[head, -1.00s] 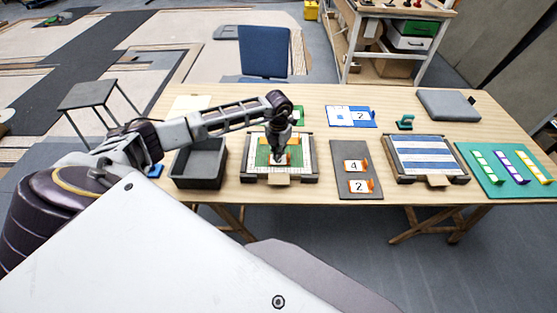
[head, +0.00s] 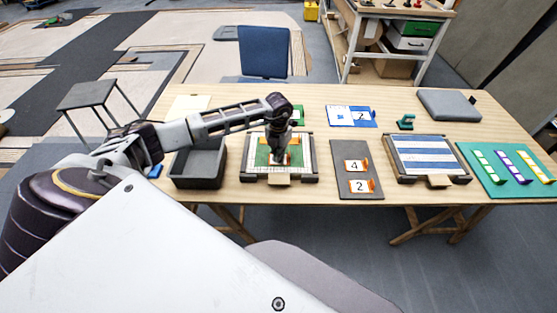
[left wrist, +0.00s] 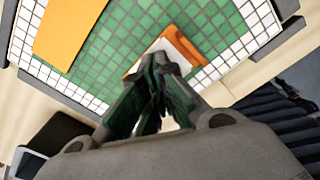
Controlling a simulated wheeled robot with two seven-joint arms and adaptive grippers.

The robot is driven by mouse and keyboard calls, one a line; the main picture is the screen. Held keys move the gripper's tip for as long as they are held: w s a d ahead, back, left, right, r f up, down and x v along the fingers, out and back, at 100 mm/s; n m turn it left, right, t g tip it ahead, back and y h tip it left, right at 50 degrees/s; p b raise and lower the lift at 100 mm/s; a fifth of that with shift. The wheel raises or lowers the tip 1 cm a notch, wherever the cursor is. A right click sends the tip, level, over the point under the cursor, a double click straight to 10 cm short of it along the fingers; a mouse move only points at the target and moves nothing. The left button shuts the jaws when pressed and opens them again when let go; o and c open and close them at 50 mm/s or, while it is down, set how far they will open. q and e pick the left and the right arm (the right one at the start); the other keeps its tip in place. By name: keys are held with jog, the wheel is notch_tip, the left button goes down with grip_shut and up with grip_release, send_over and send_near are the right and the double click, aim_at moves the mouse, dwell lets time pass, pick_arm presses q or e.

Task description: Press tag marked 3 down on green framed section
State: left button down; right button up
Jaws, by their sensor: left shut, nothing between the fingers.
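The green framed section (head: 262,158) is a green tiled field with a white tile border, on a panel at the left middle of the table. A tag with a white face and orange edge (left wrist: 178,45) lies on the green tiles, near the white border. Its number is hidden. My left gripper (head: 279,163) points down over this tag, with its fingers shut and empty. In the left wrist view the fingertips (left wrist: 163,62) overlap the tag's near edge; I cannot tell whether they touch it. My right gripper is not in view.
A flat orange piece (left wrist: 68,28) lies on the green tiles. A grey tray (head: 345,187) holds tags marked 4 (head: 356,165) and 2 (head: 360,185). A dark open box (head: 198,165) stands left of the panel. A blue-striped panel (head: 427,152) stands to the right.

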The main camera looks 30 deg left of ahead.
pick_arm(q)
jog(key=shift+f, duration=0.3)
dwell(0.7)
notch_tip(320, 180, up, 8)
jog(key=p, duration=0.4)
dwell(1.1)
jog(key=shift+d, duration=0.1)
dwell(0.4)
